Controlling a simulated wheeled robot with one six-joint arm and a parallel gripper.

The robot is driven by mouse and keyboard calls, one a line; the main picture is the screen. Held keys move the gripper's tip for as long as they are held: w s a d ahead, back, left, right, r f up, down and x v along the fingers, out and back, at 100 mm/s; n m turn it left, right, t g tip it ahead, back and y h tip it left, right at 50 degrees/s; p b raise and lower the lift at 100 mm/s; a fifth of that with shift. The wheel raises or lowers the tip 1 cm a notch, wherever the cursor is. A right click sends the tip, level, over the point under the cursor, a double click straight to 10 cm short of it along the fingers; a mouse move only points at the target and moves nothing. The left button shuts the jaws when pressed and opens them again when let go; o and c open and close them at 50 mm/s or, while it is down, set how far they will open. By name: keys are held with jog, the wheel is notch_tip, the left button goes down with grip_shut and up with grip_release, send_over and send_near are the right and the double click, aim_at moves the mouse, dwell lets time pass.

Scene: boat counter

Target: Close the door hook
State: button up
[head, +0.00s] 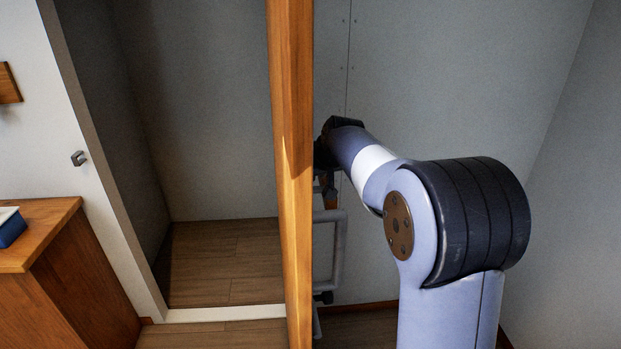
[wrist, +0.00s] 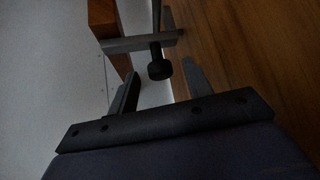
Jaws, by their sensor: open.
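A wooden door (head: 290,150) stands open, seen nearly edge-on in the middle of the head view. Its brown face (wrist: 260,60) fills the right of the wrist view. A grey metal frame (head: 341,250) with a dark knob (head: 323,298) is beside the door's right side. A small grey catch (head: 79,158) is on the white wall at left. In the wrist view, my gripper (wrist: 162,86) is open, with a dark round knob (wrist: 159,69) on a grey bar (wrist: 140,43) ahead, between the fingertips. I cannot tell if they touch. The door partly hides my gripper in the head view.
My arm fills the right of the head view, near a grey wall (head: 470,70). Left of the door is an open doorway with a wooden floor (head: 220,260) and a white sill (head: 225,313). A wooden counter (head: 40,228) with a blue tray (head: 12,232) is at far left.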

jog(key=v, duration=0.8)
jog(key=shift+s+b, duration=0.15)
jog(key=shift+b, duration=0.2)
jog(key=p+x, duration=0.1)
jog(key=x, duration=0.9)
jog(key=shift+f, duration=0.1)
jog(key=shift+w+f, duration=0.2)
jog(key=shift+w, duration=0.2)
jog(key=shift+d+r+m+y+b, duration=0.3)
jog(key=shift+r+y+b, duration=0.1)
jog(key=shift+y+b, duration=0.2)
jog(key=shift+s+r, duration=0.1)
jog(key=shift+a, duration=0.1)
